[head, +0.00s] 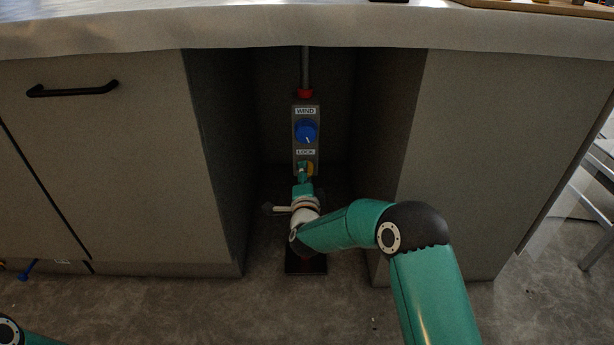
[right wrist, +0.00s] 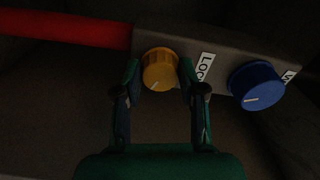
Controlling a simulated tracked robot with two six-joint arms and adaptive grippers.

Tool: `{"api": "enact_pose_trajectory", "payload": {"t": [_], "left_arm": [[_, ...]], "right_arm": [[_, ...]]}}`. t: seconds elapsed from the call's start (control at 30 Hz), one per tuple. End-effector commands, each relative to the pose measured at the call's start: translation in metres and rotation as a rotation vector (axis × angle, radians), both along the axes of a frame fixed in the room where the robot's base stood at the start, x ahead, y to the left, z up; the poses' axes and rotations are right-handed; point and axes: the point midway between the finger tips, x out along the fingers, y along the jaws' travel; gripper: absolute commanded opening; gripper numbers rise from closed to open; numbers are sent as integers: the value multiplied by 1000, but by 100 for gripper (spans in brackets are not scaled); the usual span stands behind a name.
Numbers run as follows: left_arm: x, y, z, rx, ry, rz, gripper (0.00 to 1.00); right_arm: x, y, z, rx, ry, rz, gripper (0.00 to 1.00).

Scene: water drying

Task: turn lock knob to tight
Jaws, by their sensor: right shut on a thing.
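The yellow lock knob (right wrist: 160,70) sits on a grey control box (head: 306,140), beside the LOCK label (right wrist: 205,67); it has a light pointer line. In the head view the knob (head: 311,168) is partly hidden by my right gripper (head: 304,172). In the right wrist view the fingers of my right gripper (right wrist: 160,80) are on either side of the knob and shut on it. Only a piece of my left arm shows at the lower left corner of the head view; its gripper is out of view.
A blue knob (head: 305,132) sits on the same box under the WIND label (head: 305,111). The box stands in a narrow recess between cabinet walls (head: 222,150) under a worktop (head: 306,28). A red pipe (right wrist: 65,27) joins the box's end.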

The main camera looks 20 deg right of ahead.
Motion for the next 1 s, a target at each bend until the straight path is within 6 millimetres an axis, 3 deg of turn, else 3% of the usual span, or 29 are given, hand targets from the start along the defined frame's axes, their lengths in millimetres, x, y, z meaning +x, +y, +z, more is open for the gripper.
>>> {"api": "enact_pose_trajectory", "payload": {"t": [0.03,0.7,0.73,0.87,1.0], "left_arm": [[0,0,0,0,0,0,40],[0,0,0,0,0,0,40],[0,0,0,0,0,0,40],[0,0,0,0,0,0,40],[0,0,0,0,0,0,40]], "right_arm": [[-1,-8,-1,23,-6,-18,6],[-1,-7,-2,91,-23,-17,6],[-1,-7,-2,91,-23,-17,44],[-1,-6,-2,90,-22,-14,65],[0,-4,-2,89,-22,-10,66]]}}
